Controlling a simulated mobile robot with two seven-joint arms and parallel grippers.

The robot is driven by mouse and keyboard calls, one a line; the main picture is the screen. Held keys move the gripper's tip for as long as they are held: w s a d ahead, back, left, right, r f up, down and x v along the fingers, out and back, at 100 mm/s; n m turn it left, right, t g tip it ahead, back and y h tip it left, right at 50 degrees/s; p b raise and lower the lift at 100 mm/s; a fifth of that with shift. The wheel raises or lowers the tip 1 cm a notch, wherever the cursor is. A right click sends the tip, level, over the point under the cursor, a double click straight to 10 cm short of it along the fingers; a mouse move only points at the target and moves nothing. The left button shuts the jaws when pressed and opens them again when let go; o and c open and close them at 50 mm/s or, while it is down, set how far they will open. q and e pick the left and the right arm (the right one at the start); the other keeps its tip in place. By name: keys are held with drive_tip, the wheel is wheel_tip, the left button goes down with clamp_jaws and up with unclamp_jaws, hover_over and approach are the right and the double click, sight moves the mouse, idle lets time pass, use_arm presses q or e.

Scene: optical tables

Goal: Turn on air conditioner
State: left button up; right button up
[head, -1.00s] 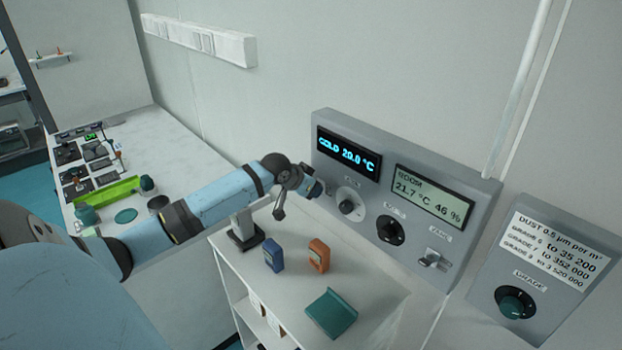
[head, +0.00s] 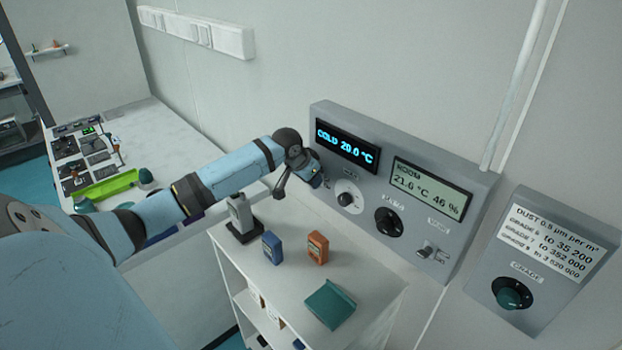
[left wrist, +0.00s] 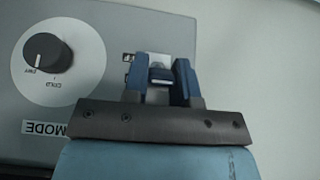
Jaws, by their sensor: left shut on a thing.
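The air conditioner's grey control panel (head: 322,122) is on the wall, its upper display (head: 347,146) lit with "COLD 20.0 °C". My left gripper (head: 317,181) is at the panel's left end, beside the mode knob (head: 347,197). In the left wrist view, its blue fingers (left wrist: 161,82) are shut on a small switch lever (left wrist: 161,74) in front of a pale plate; the fingers hide part of it. The mode knob (left wrist: 47,54) also shows there, apart from the fingers. My right gripper is out of view.
The panel also has a room display (head: 431,188), a black knob (head: 389,221) and a small switch (head: 428,250). A separate dust panel (head: 560,285) is to the right. Below, a white shelf top (head: 370,275) bears a blue device (head: 272,248), an orange device (head: 318,247) and a teal object (head: 330,304).

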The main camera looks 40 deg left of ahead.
use_arm(q)
drive_tip(key=o, duration=0.9)
drive_tip(key=shift+b+v, duration=1.25)
drive_tip(key=shift+v, duration=5.65)
